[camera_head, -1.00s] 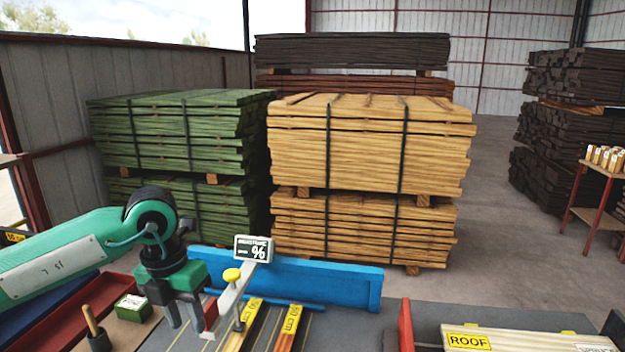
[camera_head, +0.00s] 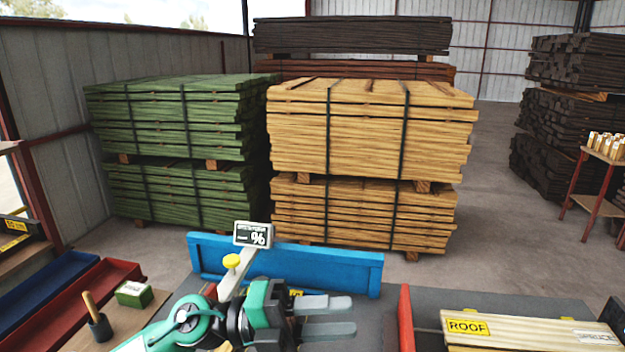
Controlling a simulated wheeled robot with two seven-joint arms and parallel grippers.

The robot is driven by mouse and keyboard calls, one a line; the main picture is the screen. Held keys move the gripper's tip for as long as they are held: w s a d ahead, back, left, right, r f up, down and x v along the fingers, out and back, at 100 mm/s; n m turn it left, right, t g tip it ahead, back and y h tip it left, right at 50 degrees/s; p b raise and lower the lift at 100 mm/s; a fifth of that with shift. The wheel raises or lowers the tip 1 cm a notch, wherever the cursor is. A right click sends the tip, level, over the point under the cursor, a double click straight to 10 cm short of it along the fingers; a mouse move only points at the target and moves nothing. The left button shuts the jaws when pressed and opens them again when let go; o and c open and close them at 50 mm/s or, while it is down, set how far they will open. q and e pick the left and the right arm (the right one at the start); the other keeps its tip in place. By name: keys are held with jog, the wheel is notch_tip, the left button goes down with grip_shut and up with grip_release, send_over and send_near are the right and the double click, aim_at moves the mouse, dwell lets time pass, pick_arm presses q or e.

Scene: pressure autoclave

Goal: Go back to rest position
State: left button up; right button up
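My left gripper (camera_head: 342,316) is at the bottom middle, low over the bench. Its two grey fingers point right with a gap between them and nothing in the gap. My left arm comes in from the bottom edge, folded low in the view. A moisture meter with a percent display (camera_head: 253,235) stands just behind the gripper, with a yellow knob (camera_head: 232,261) beside it. The gripper and arm hide most of the labelled boards there. I do not make out my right gripper.
A blue panel (camera_head: 335,272) stands behind the gripper. A red tray (camera_head: 72,305), a green box (camera_head: 134,294) and a dark cup with a wooden handle (camera_head: 99,328) are at left. Timber stacks (camera_head: 370,130) fill the background.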

pick_arm(q)
jog(key=w+a+f+n+t+y, duration=0.2)
jog(key=w+a+n+t+y, duration=0.25)
jog(key=n+t, duration=0.7)
jog(key=w+a+f+n+t+y, duration=0.1)
jog(key=w+a+n+t+y, duration=0.4)
jog(key=n+t, duration=0.65)
jog(key=s+a+f+n+g+y, duration=0.1)
jog(key=a+f+n+g+y, duration=0.3)
jog(key=f, duration=0.4)
jog(key=s+a+f+n+g+y, duration=0.1)
jog(key=s+a+f+n+y, duration=0.1)
jog(key=a+f+n+y, duration=0.35)
jog(key=s+a+f+n+g, duration=0.25)
jog(key=s+f+g, duration=0.35)
jog(key=s+f, duration=0.5)
jog(key=s+a+f+n+g, duration=0.1)
jog(key=s+a+f+g, duration=0.3)
jog(key=s+f+g, duration=0.5)
notch_tip(320, 180, down, 31)
jog(key=s+t, duration=0.1)
jog(key=s, duration=0.2)
jog(key=s+a+f+g, duration=0.1)
jog(key=s+a+f, duration=0.2)
jog(key=s+f, duration=1.6)
jog(key=shift+a+f+m+y, duration=0.2)
jog(key=shift+f+m+y, duration=0.15)
jog(key=shift+f, duration=0.5)
